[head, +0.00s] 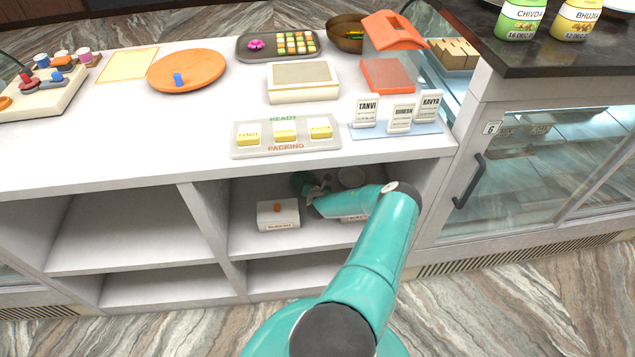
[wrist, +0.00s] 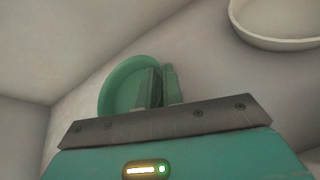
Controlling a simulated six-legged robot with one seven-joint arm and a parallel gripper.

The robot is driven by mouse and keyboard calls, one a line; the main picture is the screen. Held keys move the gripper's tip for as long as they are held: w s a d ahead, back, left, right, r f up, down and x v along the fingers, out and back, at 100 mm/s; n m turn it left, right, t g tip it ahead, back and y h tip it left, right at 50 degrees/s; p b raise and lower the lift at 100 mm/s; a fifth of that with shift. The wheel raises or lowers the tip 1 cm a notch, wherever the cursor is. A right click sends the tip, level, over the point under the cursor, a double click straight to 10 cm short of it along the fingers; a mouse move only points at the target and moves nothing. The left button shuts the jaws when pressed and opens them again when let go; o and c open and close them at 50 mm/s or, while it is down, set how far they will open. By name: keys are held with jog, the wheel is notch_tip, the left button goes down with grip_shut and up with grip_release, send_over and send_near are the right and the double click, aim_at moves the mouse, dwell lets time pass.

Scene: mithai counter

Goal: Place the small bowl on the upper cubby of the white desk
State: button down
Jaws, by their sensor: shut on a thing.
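The small green bowl (wrist: 114,92) is in my gripper (wrist: 160,88), with the fingers shut on its near rim in the wrist view. In the head view the bowl (head: 300,181) shows as a dark green shape inside the upper cubby (head: 243,190) of the white desk (head: 110,160), and my gripper (head: 316,190) reaches in beside it. The fingers partly hide the bowl. I cannot tell whether it touches the shelf.
A white bowl (wrist: 280,38) is to the right in the same cubby; the head view shows it too (head: 350,177). A white box with an orange knob (head: 278,216) stands at the cubby's front left. Another box (head: 353,217) is partly behind my arm. The left cubby (head: 120,225) is empty.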

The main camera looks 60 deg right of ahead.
jog(key=shift+a, duration=0.15)
jog(key=shift+f, duration=0.15)
jog(key=c, duration=1.5)
grip_release()
jog(key=shift+c, duration=0.2)
jog(key=shift+r, duration=0.2)
jog(key=v, duration=1.2)
